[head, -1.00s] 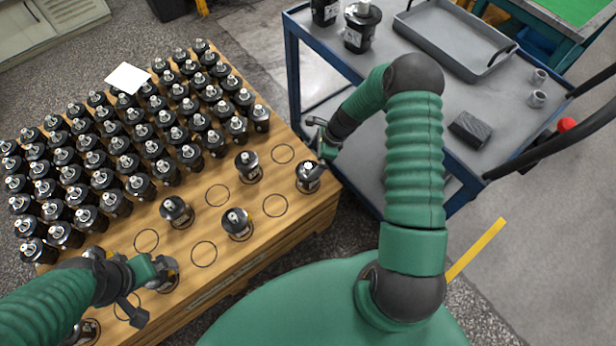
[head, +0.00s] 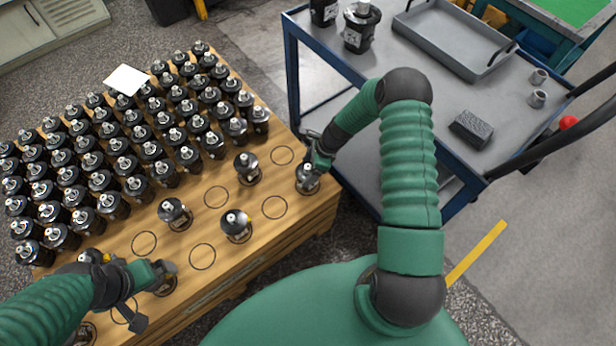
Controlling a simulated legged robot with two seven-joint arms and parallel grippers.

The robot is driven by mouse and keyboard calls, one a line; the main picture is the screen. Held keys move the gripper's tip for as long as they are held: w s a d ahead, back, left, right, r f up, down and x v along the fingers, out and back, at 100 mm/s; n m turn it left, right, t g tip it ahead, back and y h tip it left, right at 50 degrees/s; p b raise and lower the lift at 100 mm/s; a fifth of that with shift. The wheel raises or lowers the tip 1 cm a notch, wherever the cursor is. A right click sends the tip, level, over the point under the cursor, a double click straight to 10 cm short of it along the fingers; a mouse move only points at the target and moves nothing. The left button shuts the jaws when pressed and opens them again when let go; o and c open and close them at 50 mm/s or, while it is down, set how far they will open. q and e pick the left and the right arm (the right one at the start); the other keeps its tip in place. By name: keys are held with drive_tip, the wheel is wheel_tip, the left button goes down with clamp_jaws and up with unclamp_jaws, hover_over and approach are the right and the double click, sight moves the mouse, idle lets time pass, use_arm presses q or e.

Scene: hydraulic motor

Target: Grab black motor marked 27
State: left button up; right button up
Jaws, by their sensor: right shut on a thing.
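A black motor (head: 307,180) with a silver top stands upright on the right corner of the wooden pallet. My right gripper (head: 313,163) is at its top and shut on it; the fingers partly hide the motor. No number can be read on it at this size. My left gripper (head: 160,270) is low on the left, close beside another motor (head: 163,284) near the pallet's front edge, which it partly covers. Whether its fingers are open or shut cannot be told.
A blue cart (head: 440,110) at the right carries two black motors, a grey tray (head: 455,38) and a dark block (head: 470,128).

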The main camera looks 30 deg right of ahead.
drive_tip(key=c, duration=0.7)
drive_tip(key=shift+w, duration=0.1)
drive_tip(key=shift+c, duration=1.1)
drive_tip(key=shift+r, duration=0.2)
